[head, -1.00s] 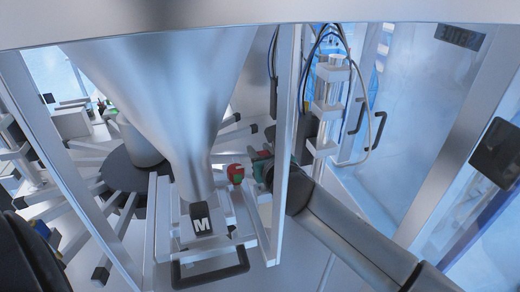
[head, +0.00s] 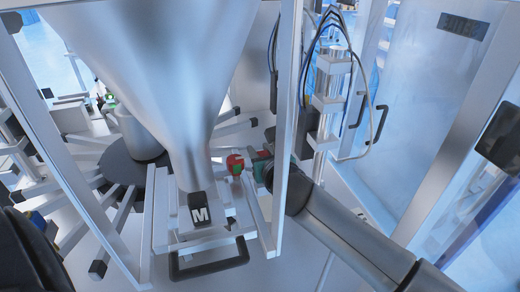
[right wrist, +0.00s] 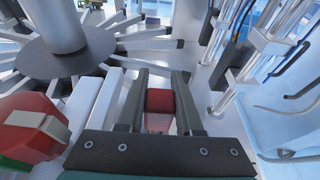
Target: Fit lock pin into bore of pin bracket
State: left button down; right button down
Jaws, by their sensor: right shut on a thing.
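My right gripper (right wrist: 160,100) is shut on a red block, which I take to be the lock pin's grip (right wrist: 160,99). The block sits between the two grey fingers; a pale part shows below it, and the rest of the pin is hidden. In the head view the green and dark right gripper body is beside the hopper frame, partly behind a post. A red and green knob (head: 235,164) is just left of it, and also shows large at the left of the right wrist view (right wrist: 38,127). I cannot make out the pin bracket's bore. My left gripper is not identifiable.
A steel hopper (head: 165,70) hangs over a block marked M (head: 201,215) with a black handle (head: 208,262) in front. A dark turntable (head: 130,168) with radial arms is at the left. A column with cables (head: 328,100) stands at the right. Frame posts crowd the right gripper.

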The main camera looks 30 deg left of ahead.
jog(key=shift+f+b, duration=1.3)
jog(key=shift+f, duration=0.75)
jog(key=c, duration=0.5)
grip_release()
